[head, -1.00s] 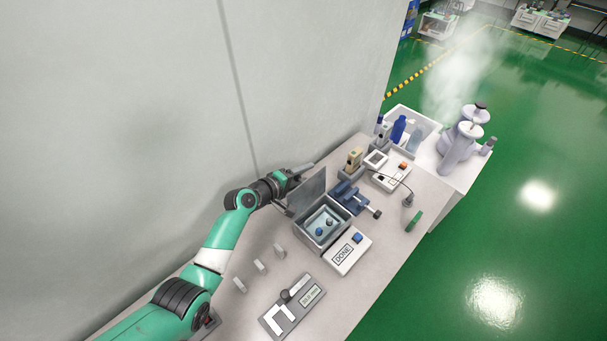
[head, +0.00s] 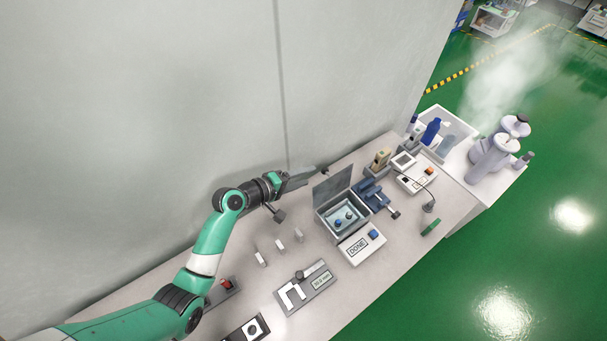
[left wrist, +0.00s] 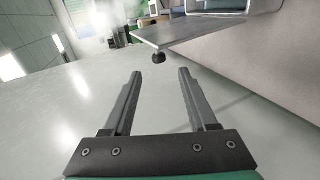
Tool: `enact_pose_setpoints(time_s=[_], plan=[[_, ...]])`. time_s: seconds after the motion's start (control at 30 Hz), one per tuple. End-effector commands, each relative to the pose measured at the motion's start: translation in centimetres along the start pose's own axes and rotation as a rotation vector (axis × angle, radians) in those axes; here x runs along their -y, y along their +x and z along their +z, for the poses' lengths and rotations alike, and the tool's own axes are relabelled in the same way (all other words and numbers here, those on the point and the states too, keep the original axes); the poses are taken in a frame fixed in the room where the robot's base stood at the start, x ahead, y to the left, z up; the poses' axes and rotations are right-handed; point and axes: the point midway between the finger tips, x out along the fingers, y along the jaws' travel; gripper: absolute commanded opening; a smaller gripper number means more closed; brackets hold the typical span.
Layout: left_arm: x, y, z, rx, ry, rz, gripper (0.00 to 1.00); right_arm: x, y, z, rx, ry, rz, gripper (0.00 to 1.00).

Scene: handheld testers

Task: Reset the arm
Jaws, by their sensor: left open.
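My left gripper (head: 295,197) is open and empty, above the back of the bench, to the left of a grey box (head: 342,219) with its lid (head: 332,189) raised. In the left wrist view, the open left gripper (left wrist: 160,75) shows two parallel fingers with nothing between them. A flat plate with a black knob (left wrist: 131,62) beneath it, apparently the raised lid, lies beyond the fingertips without touching them. My right gripper is not in view.
A pad marked DONE (head: 361,246), a grey gauge (head: 305,287) with a display, small pale blocks (head: 279,245) and a blue clamp (head: 372,195) stand on the bench (head: 335,312). A wall (head: 140,110) rises close behind the arm.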

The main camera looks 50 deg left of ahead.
Motion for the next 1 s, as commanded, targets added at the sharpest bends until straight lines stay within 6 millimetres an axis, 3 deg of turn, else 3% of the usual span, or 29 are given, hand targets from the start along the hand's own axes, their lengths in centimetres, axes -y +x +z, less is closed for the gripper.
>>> enact_pose_setpoints(time_s=[0.43, 0.53, 0.57, 0.67, 0.77, 0.8, 0.87, 1.0], plan=[[-0.1, 0.1, 0.0, -0.001, 0.004, 0.002, 0.58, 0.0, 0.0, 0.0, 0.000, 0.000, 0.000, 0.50], [-2.1, 0.1, 0.0, -0.009, 0.065, 0.029, 0.58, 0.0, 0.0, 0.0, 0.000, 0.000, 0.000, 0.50], [-3.4, 0.1, 0.0, -0.016, 0.103, 0.045, 0.58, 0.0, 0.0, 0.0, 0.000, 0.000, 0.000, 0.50], [-9.6, -0.2, 0.5, -0.054, 0.296, 0.130, 0.58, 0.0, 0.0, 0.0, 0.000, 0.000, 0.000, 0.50], [-18.1, -1.7, 1.8, -0.131, 0.546, 0.252, 0.58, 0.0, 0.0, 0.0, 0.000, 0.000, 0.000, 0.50], [-21.5, -2.7, 2.6, -0.173, 0.645, 0.304, 0.58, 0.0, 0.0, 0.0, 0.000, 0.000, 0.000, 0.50], [-26.4, -4.6, 3.8, -0.242, 0.782, 0.382, 0.58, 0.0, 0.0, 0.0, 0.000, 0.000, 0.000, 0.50], [-36.6, -11.0, 7.3, -0.448, 1.050, 0.565, 0.58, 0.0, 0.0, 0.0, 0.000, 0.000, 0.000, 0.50]])
